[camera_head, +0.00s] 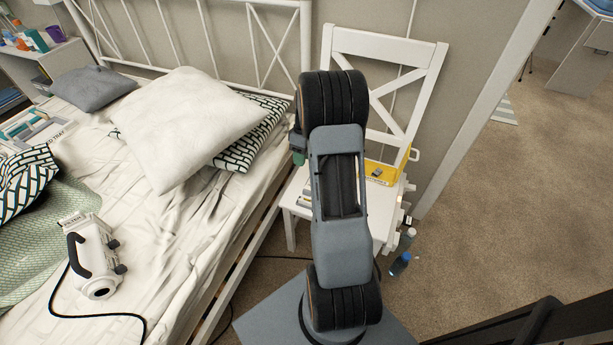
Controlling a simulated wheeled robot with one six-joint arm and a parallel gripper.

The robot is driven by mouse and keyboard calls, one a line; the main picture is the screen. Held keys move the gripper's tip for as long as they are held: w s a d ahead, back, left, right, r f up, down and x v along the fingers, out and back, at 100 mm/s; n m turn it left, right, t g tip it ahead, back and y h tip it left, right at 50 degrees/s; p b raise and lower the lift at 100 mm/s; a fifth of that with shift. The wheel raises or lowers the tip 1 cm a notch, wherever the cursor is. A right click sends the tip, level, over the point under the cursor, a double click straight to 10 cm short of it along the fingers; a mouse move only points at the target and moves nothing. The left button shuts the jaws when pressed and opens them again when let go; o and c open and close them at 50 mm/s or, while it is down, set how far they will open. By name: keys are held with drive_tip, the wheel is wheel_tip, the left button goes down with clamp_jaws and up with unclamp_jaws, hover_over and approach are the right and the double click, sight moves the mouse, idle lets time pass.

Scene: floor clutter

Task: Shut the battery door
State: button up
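A white device (98,262) lies on the bed, at the left of the head view. It has a black handle on its left side, two dark knobs on its right and a round dark opening at its near end. A small labelled flap (72,220) sticks up at its far end; I cannot tell whether this is the battery door, or read the label. My arm rises through the middle of the view, over the white chair and well to the right of the device. My gripper is not visible.
The bed (190,255) carries pillows (188,125), a patterned blanket and a tray (38,132). A black cable runs from the device. A white chair (384,42) behind my arm holds a yellow box (383,174). Bottles (400,263) stand on the floor. Carpet at right is open.

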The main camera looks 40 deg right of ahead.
sight(306, 190)
drive_tip(key=shift+n+y, duration=0.3)
drive_tip(key=shift+n, duration=0.1)
drive_tip(key=d+x, duration=0.1)
drive_tip(key=x, duration=0.3)
drive_tip(key=d+x, duration=0.1)
drive_tip(key=x, duration=0.4)
drive_tip(key=d+b+x, duration=0.1)
drive_tip(key=x, duration=0.4)
drive_tip(key=shift+s+d+f, duration=0.2)
drive_tip(key=shift+f, duration=0.45)
drive_tip(key=shift+c, duration=0.4)
